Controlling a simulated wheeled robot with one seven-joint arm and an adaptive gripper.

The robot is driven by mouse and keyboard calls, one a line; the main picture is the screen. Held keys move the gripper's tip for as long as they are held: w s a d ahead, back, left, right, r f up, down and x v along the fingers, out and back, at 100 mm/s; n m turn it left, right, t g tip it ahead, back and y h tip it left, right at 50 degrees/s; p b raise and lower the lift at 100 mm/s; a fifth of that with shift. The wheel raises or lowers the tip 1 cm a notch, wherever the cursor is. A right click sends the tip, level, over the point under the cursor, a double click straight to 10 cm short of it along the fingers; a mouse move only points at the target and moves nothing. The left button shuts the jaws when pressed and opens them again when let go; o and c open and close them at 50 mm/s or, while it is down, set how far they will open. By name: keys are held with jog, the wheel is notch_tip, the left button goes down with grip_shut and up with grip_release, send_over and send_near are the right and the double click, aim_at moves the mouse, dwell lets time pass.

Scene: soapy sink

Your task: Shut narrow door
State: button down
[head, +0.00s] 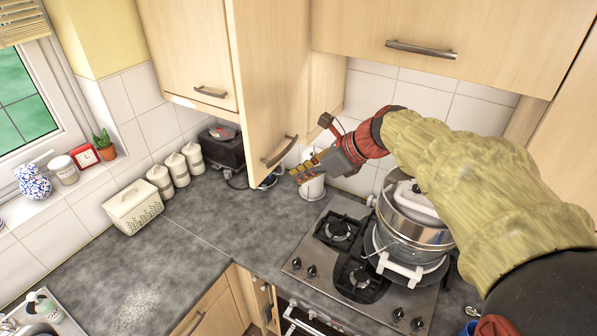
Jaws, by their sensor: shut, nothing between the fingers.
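The narrow door (272,75) is a pale wood wall-cabinet door between two wider cabinet fronts. It stands open, swung out from the cabinet, and part of the cabinet's inner side (325,90) shows to its right. Its curved metal handle (279,151) is near its lower edge. My gripper (297,172) is shut and empty, just right of and slightly below the handle in the picture. I cannot tell whether it touches the door. My arm comes in from the right, over the hob.
A steel pot (412,225) stands on the gas hob (325,270) below my arm. A white canister (312,187) is behind my gripper. A black toaster (222,147) and white jars (176,169) stand left of the door. The left worktop (130,265) is mostly clear.

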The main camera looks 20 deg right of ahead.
jog(key=w+a+f+p, duration=0.1)
jog(key=w+a+f, duration=0.3)
jog(key=w, duration=0.3)
jog(key=shift+a+f+p, duration=0.4)
jog(key=shift+a, duration=0.3)
